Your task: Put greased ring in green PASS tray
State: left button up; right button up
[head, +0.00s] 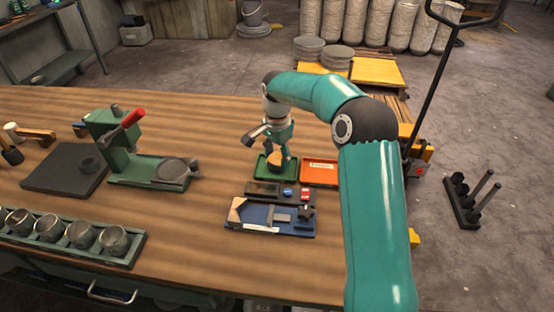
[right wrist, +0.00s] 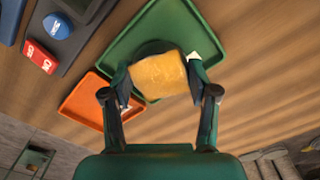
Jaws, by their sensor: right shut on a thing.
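My right gripper (head: 280,154) is shut on the greased ring, which shows as an orange-yellow piece (right wrist: 159,74) between the two fingers in the right wrist view. A dark rounded part shows just behind it. The held ring is over the green tray (right wrist: 116,54), which also shows in the head view (head: 261,175) below the gripper. I cannot tell whether the ring touches the tray floor. The gripper hides part of the tray. My left gripper is not in view.
An orange tray (head: 321,172) with a label stands right beside the green tray. In front are a dark panel with blue and red buttons (head: 262,189) and a blue tool mat (head: 258,226). A green press (head: 125,150) and a rack of metal bowls (head: 122,258) stand left.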

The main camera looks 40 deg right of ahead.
aim_at(277, 161)
jog(key=shift+f, duration=0.55)
jog(key=o, duration=1.4)
jog(key=shift+f, duration=0.1)
jog(key=shift+o, duration=0.2)
notch_tip(277, 161, up, 12)
jog(key=shift+p, duration=0.3)
